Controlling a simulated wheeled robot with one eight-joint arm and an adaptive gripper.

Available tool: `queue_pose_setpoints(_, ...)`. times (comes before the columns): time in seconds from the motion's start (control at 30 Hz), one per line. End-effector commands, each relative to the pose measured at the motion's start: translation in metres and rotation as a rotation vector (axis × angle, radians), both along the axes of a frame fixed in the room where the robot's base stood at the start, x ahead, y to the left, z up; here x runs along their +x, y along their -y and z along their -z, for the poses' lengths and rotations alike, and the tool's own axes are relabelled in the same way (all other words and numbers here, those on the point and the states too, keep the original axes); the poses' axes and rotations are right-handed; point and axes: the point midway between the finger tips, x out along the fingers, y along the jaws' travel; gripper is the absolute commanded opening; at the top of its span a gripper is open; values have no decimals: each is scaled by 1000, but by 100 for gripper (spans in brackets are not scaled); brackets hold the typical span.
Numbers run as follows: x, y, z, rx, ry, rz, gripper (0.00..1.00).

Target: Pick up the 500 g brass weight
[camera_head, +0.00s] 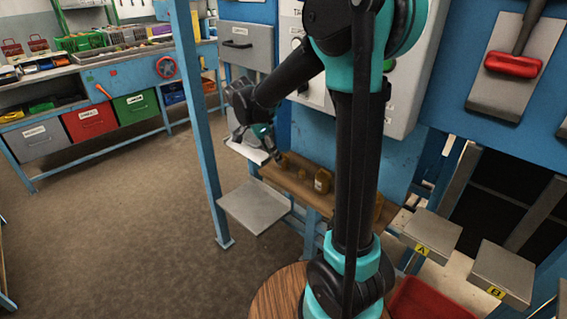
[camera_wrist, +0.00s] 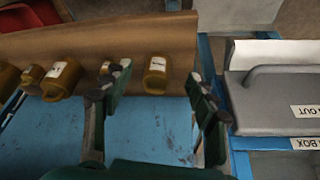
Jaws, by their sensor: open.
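Several brass weights with pale labels stand on a brown wooden shelf (camera_wrist: 130,35); the labels are too small to read, so I cannot tell which is 500 g. In the wrist view one brass weight (camera_wrist: 157,76) sits between my gripper's open fingers (camera_wrist: 158,78), apart from both. A larger weight (camera_wrist: 62,79) and smaller ones (camera_wrist: 33,76) stand to the left; another is partly hidden behind the left finger. In the head view my gripper (camera_head: 272,150) is above the left end of the shelf, near a weight (camera_head: 283,160); a larger labelled weight (camera_head: 322,181) stands further right.
A grey box with a handle (camera_wrist: 280,95) stands right of the shelf in the wrist view. A grey plate (camera_head: 255,205) sits in front of the shelf. A blue post (camera_head: 200,120) rises to the left. Plates marked A (camera_head: 432,232) and B (camera_head: 503,270) are at right.

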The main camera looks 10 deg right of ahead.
Motion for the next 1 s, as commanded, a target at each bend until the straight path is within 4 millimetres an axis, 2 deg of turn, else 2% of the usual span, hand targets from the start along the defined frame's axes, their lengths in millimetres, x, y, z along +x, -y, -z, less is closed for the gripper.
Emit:
queue_pose_setpoints(0.3,7,23,0,0,1,2,58)
queue_pose_setpoints(0.53,11,36,33,0,0,1,58)
queue_pose_setpoints(0.7,13,41,45,0,0,-1,58)
queue_pose_setpoints(0.93,13,41,46,0,0,-1,58)
queue_pose_setpoints(1.0,13,41,46,0,0,-1,51)
